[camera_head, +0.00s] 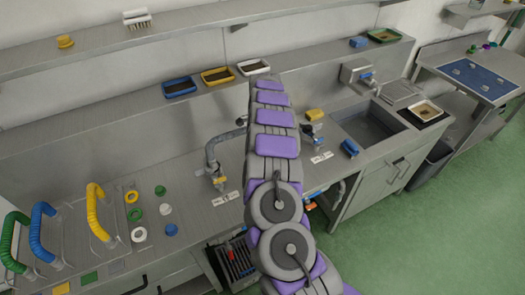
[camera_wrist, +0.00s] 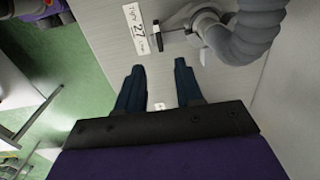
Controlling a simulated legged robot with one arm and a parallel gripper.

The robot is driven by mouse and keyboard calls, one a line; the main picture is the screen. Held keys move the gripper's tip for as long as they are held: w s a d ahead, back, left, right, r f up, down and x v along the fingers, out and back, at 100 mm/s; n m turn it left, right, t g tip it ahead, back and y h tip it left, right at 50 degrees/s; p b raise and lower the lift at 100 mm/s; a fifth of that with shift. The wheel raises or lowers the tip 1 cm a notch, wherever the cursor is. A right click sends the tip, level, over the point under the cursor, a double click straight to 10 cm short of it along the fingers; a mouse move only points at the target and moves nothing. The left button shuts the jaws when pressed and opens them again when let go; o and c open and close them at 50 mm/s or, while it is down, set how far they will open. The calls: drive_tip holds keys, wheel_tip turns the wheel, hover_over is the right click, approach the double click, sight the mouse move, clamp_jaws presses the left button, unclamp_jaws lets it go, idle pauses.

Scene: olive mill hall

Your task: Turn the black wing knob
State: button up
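In the wrist view, a small black wing knob (camera_wrist: 158,40) sticks out from a grey metal valve fitting (camera_wrist: 190,20) at the upper middle. A thick grey ribbed pipe (camera_wrist: 245,32) curves away from the fitting to the right. My gripper (camera_wrist: 160,78) is open, its two dark blue fingers apart with nothing between them. The knob lies ahead of the fingertips, apart from them. In the head view I cannot make out my gripper or this knob clearly; my arm covers the middle of the bench.
In the head view, a grey pipe with a valve (camera_head: 217,178) stands left of my arm, and a sink (camera_head: 368,128) lies to the right. Yellow, blue and green hoses (camera_head: 95,212) stand at the left. Green floor is free at right.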

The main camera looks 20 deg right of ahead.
wheel_tip(320, 180, up, 5)
idle(0.6)
drive_tip(key=s+a+r+n+y+b, duration=0.1)
drive_tip(key=s+a+r+n+b, duration=0.2)
drive_tip(key=s+a+r+n, duration=0.45)
drive_tip(key=s+a+r+n+y+b, duration=0.1)
drive_tip(key=s+a+r+n+b, duration=0.3)
drive_tip(key=s+a, duration=0.7)
drive_tip(key=s+f+n+g+h+b, duration=0.1)
drive_tip(key=s+f+n+b, duration=0.1)
drive_tip(key=s, duration=1.4)
drive_tip(key=s+f+n+h+b, duration=0.1)
drive_tip(key=s+f+n+b, duration=0.1)
drive_tip(key=s, duration=1.4)
drive_tip(key=shift+a+f+n+g, duration=0.45)
drive_tip(key=shift+f+n, duration=0.15)
drive_tip(key=shift+n, duration=0.55)
